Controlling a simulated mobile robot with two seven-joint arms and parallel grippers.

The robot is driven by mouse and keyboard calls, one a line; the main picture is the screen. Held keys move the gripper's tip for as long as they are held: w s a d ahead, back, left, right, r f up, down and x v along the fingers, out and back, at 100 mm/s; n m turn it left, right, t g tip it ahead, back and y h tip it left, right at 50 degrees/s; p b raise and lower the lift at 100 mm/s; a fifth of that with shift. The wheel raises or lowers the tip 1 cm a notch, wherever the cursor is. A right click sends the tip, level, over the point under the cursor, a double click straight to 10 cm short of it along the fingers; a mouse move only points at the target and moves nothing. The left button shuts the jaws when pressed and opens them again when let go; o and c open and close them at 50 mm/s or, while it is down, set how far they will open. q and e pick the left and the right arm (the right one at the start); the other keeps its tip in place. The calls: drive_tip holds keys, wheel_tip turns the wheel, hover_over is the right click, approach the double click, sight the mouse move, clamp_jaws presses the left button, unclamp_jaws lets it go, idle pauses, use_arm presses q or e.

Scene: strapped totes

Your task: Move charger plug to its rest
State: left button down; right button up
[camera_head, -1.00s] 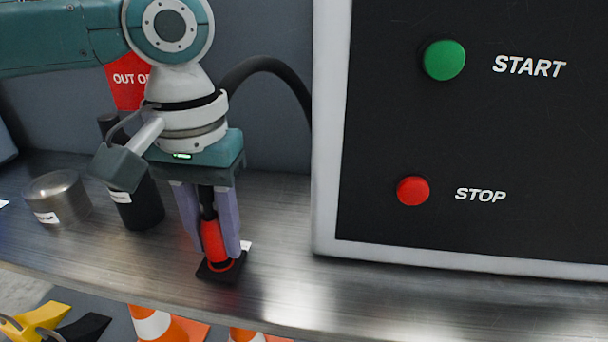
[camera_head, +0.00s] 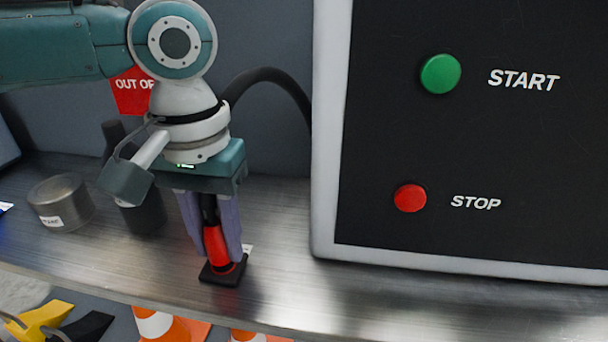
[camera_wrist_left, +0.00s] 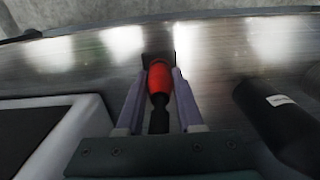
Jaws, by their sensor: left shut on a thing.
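The charger plug (camera_head: 217,247) is red with a black upper end. It stands nearly upright, its lower end at a small black square base (camera_head: 222,273) on the metal shelf. I take this base to be its rest. My left gripper (camera_head: 217,250) is shut on the plug, with one purple finger on each side of it. The left wrist view shows the red plug (camera_wrist_left: 159,82) between the two fingers, with the dark base (camera_wrist_left: 158,58) at its far end. How deep the plug sits in the base is hidden. My right gripper is not in view.
A black control panel (camera_head: 480,140) with a pale frame stands close on the right. A dark cylinder (camera_head: 146,213) and a metal can (camera_head: 62,202) stand to the left. A black cable (camera_head: 272,77) arches behind. Orange cones (camera_head: 160,325) are below the shelf (camera_head: 290,290).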

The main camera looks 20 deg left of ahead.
use_arm(q)
drive_tip(key=shift+f, duration=0.6)
drive_tip(key=c, duration=0.8)
unclamp_jaws()
drive_tip(key=shift+o, duration=1.7)
drive_tip(key=shift+r, duration=0.4)
wheel_tip(320, 180, up, 9)
drive_tip(key=p, duration=0.4)
drive_tip(key=shift+r, duration=0.1)
drive_tip(key=shift+p, duration=0.35)
